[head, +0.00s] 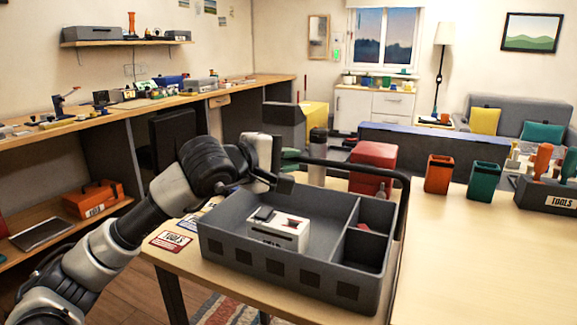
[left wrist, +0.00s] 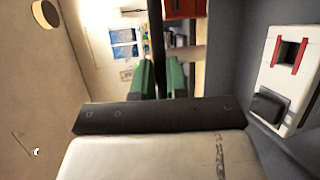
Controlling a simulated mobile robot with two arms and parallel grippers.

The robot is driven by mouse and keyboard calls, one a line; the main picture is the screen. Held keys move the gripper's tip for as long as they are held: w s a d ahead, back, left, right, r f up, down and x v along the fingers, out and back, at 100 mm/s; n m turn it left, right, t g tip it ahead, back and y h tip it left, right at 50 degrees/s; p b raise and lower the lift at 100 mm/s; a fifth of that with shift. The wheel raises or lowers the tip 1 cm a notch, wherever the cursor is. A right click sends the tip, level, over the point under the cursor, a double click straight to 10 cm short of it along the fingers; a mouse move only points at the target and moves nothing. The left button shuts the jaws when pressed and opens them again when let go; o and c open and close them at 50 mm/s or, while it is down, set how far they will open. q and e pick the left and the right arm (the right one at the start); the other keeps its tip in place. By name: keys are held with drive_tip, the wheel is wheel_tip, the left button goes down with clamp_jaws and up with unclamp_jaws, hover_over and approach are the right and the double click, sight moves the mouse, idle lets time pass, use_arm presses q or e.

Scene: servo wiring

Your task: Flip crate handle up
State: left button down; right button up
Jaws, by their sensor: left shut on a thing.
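The grey crate (head: 290,276) sits on the light wooden table, with an open main bay and smaller compartments at its right. Its dark bar handle (head: 350,167) stands above the crate's far wall, with one arm running down outside the right end. My left gripper (head: 294,157) is shut on the handle near its left end. In the left wrist view the green fingers (left wrist: 160,80) close on the dark handle bar (left wrist: 158,30). The handle's left arm is hidden behind my gripper. My right gripper is not in view.
A white box with red parts (head: 279,230) lies in the crate's main bay. Behind the handle stand a red box (head: 373,163) and a grey cylinder (head: 318,150). Orange (head: 438,174) and teal (head: 483,184) bins stand further right. The table's right front is clear.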

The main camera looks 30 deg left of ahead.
use_arm(q)
drive_tip(key=shift+s+d+f, duration=0.1)
drive_tip(key=shift+s+f, duration=0.05)
drive_tip(key=shift+f, duration=0.05)
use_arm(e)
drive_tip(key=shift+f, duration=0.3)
use_arm(q)
drive_tip(key=c, duration=1.1)
unclamp_jaws()
drive_tip(key=shift+r, duration=0.1)
drive_tip(key=shift+s, duration=0.15)
drive_tip(key=shift+s+a+r, duration=0.1)
drive_tip(key=shift+s+a, duration=0.2)
drive_tip(key=shift+s, duration=0.05)
drive_tip(key=shift+b+v, duration=1.4)
drive_tip(key=shift+v, duration=3.45)
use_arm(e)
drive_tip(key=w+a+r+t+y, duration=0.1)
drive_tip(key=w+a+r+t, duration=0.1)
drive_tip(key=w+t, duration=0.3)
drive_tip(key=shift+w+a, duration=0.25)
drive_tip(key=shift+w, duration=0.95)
use_arm(q)
drive_tip(key=shift+s, duration=0.1)
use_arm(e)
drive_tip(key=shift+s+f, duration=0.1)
